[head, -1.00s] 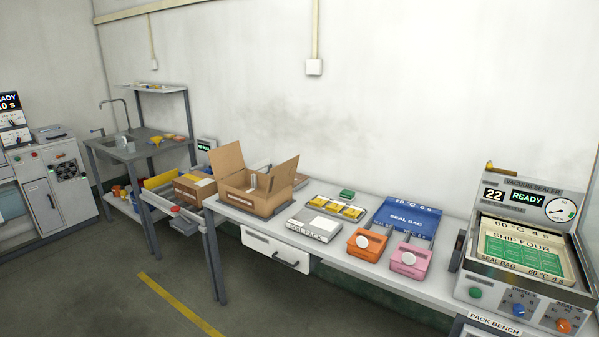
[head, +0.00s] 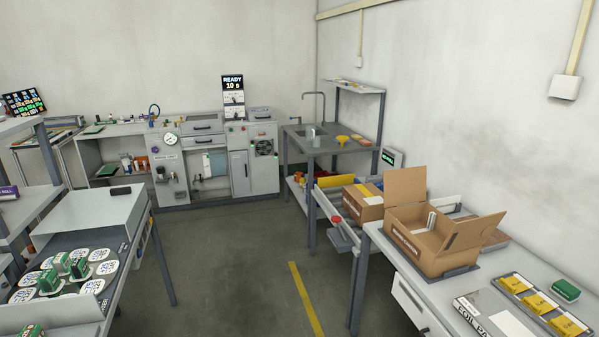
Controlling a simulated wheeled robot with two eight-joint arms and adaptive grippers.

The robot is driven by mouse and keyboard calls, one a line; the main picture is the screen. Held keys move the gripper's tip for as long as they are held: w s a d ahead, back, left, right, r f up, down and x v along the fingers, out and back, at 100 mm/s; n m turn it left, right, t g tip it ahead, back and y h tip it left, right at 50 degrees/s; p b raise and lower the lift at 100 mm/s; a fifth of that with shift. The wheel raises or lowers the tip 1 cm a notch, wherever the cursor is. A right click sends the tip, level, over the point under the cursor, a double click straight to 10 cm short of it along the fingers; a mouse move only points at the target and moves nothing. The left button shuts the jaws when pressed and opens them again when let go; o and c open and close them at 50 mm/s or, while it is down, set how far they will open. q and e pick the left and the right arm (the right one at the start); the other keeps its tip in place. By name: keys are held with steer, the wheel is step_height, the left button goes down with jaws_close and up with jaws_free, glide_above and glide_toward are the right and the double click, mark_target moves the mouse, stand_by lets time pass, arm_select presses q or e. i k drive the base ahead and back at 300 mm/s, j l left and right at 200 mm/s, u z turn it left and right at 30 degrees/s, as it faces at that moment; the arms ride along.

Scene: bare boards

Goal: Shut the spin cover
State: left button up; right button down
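No gripper of mine shows in the head view. A dark display reading "READY 10 s" (head: 233,83) stands on a bench at the far wall, above a white panel with knobs (head: 233,105). A grey box with a handle (head: 203,122) is left of the display, and a smaller grey lid-like part (head: 261,113) is right of it. Either might be the spin cover; I cannot tell which, nor whether it is open. Below are a grey door (head: 239,172) and a black fan (head: 264,147).
A sink table (head: 345,143) stands right of the far bench. A packing bench with an open cardboard box (head: 435,240) runs along the right. At the left, a table holds green boards on round labels (head: 75,268). The grey floor between (head: 230,270) is free, with a yellow stripe (head: 305,298).

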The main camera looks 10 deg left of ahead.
mark_target(80, 208)
steer(key=i+j+u, duration=0.15)
steer(key=i+u, duration=0.3)
steer(key=i, duration=0.35)
steer(key=i+l+u, duration=0.1)
steer(key=i+u, duration=0.4)
steer(key=i, duration=0.3)
